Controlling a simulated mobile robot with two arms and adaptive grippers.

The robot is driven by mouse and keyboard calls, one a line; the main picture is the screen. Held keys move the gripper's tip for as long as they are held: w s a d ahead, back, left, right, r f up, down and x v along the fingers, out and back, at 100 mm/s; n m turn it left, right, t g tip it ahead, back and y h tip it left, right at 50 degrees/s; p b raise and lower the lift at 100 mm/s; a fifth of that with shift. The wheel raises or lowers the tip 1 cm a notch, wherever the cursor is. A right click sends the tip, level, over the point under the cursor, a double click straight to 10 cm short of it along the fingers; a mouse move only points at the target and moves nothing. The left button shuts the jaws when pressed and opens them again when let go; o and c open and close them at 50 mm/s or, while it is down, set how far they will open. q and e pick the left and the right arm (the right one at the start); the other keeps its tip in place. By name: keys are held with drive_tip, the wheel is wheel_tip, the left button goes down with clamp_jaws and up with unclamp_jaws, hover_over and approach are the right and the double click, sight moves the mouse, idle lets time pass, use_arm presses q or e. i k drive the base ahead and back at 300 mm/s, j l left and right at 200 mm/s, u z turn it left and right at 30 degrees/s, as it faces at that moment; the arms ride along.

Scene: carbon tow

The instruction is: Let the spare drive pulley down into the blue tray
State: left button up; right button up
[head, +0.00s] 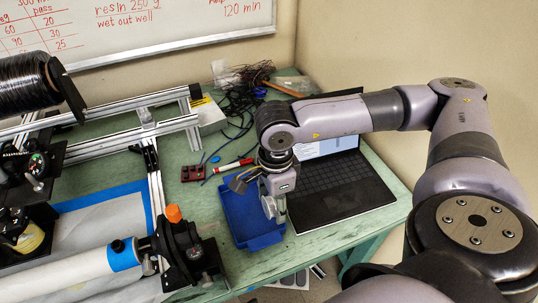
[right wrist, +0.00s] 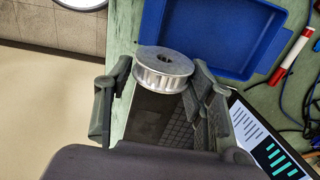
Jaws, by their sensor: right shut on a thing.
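The spare drive pulley (right wrist: 163,72), a silver toothed wheel with a centre hole, sits between the fingertips of my right gripper (right wrist: 160,80) in the right wrist view. That gripper is shut on it. In the head view my right gripper (head: 274,208) hangs over the right part of the blue tray (head: 236,208), and I cannot make out the pulley clearly there. The tray lies on the green table and looks empty where it shows. In the right wrist view the tray (right wrist: 215,30) is beyond the pulley. My left gripper is not in view.
An open laptop (head: 335,185) stands close to the tray's right. A red-and-white marker (head: 233,165), a dark red block (head: 193,173) and tangled cables (head: 240,100) lie behind it. The winding rig (head: 180,245) is to the left.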

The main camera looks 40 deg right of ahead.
sight(250, 193)
drive_tip(key=z, duration=1)
drive_tip(key=j+u, duration=0.15)
drive_tip(key=u, duration=0.25)
